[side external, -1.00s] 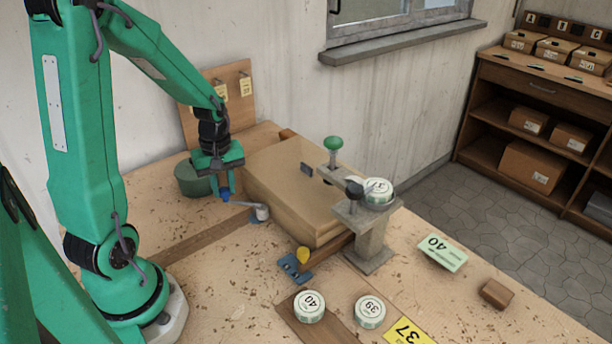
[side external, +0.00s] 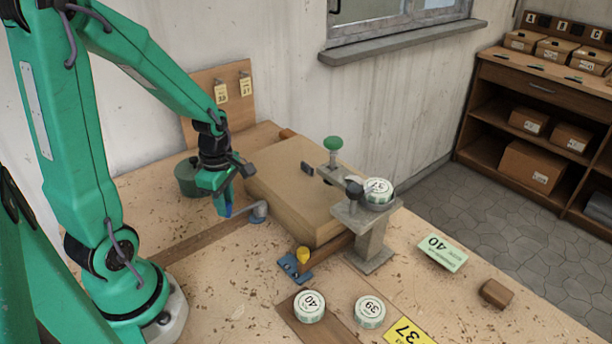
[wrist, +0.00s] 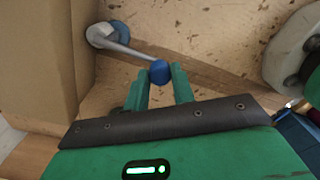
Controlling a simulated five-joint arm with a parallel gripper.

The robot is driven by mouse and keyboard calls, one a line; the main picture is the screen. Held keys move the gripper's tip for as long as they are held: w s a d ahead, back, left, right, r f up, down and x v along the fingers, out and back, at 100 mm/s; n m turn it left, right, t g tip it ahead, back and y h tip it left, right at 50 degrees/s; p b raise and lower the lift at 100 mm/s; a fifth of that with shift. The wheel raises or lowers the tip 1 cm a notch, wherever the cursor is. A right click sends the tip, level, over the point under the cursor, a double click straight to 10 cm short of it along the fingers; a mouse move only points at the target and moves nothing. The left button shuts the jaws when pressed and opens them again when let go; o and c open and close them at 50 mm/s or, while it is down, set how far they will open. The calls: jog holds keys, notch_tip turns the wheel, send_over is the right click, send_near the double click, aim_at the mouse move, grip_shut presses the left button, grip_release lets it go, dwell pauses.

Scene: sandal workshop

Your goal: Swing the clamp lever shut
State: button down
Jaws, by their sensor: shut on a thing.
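The clamp lever (wrist: 128,50) is a grey bar with a round grey pivot (side external: 258,211) beside the large tan block (side external: 290,190) and a blue knob (side external: 228,210) at its free end. My gripper (wrist: 160,84) is shut on the blue knob, with one green finger on each side of it in the wrist view. In the side external view the lever reaches out to the left from its pivot, away from the block. The fingers partly hide the knob there.
A yellow knob on a blue bracket (side external: 292,267) sits at the block's front corner. A grey stand (side external: 371,245) with a white tin on top rises at its right. A dark green pot (side external: 188,180) is behind my gripper.

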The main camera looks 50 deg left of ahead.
jog(key=shift+d+n, duration=0.2)
jog(key=shift+n, duration=0.1)
jog(key=c, duration=1.5)
grip_release()
jog(key=shift+o, duration=0.2)
jog(key=shift+r, duration=0.15)
jog(key=shift+r, duration=3.8)
jog(key=s+d+r+m+t, duration=0.1)
jog(key=d+r+m, duration=0.4)
jog(key=m, duration=0.7)
jog(key=s+d+r+m+t, duration=0.2)
jog(key=d+r+m+t, duration=0.2)
jog(key=m, duration=0.9)
jog(key=shift+d+r+t, duration=0.3)
jog(key=shift+d+r, duration=0.15)
jog(key=shift+r, duration=0.05)
